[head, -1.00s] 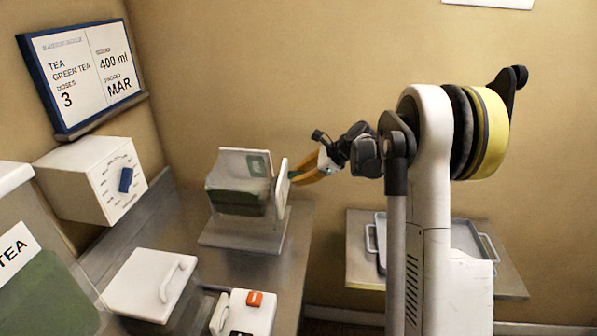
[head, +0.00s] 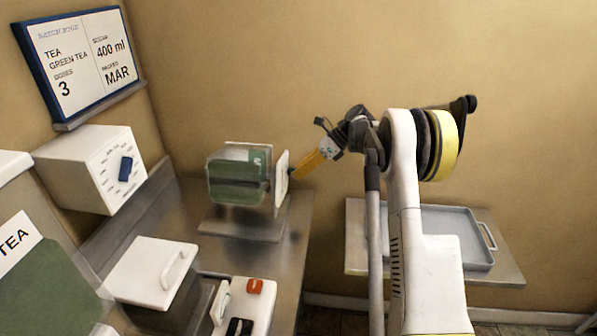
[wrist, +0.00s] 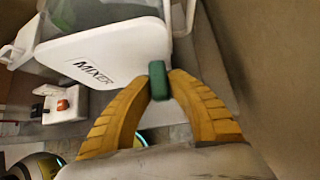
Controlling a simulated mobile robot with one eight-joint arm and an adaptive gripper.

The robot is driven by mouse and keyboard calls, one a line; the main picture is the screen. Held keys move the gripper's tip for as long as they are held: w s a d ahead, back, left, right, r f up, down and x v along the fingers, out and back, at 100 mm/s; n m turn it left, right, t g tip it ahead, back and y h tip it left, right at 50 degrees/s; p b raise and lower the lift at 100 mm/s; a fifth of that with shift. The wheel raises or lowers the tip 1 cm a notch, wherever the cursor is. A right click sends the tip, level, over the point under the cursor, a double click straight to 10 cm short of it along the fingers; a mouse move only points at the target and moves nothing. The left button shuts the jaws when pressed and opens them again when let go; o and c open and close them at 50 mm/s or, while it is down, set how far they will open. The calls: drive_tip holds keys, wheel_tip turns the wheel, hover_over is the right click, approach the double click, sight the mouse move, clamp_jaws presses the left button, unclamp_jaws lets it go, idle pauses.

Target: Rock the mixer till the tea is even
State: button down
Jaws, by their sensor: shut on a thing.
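The mixer (head: 238,180) is a clear-walled drum with green tea inside, held in a stand on a grey base (head: 240,231) on the metal counter. In the head view the tea covers much of the clear wall, and I cannot tell if it is even. In the wrist view the mixer's white end plate (wrist: 105,55) reads MIXER. My gripper (wrist: 160,83) has its two yellow fingers shut on a green handle (wrist: 159,80) at that plate's edge. In the head view my gripper (head: 296,172) reaches the mixer's right side.
A white dial box (head: 92,170) with a blue knob stands left. A TEA container (head: 40,285), a white lidded box (head: 150,270) and a white switch box (head: 250,300) stand in front. A grey tray (head: 450,235) lies right. A board (head: 80,65) hangs above.

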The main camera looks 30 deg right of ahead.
idle(0.3)
drive_tip(key=c, duration=1.3)
unclamp_jaws()
drive_tip(key=shift+a, duration=0.1)
drive_tip(key=shift+o, duration=0.2)
drive_tip(key=v, duration=1.2)
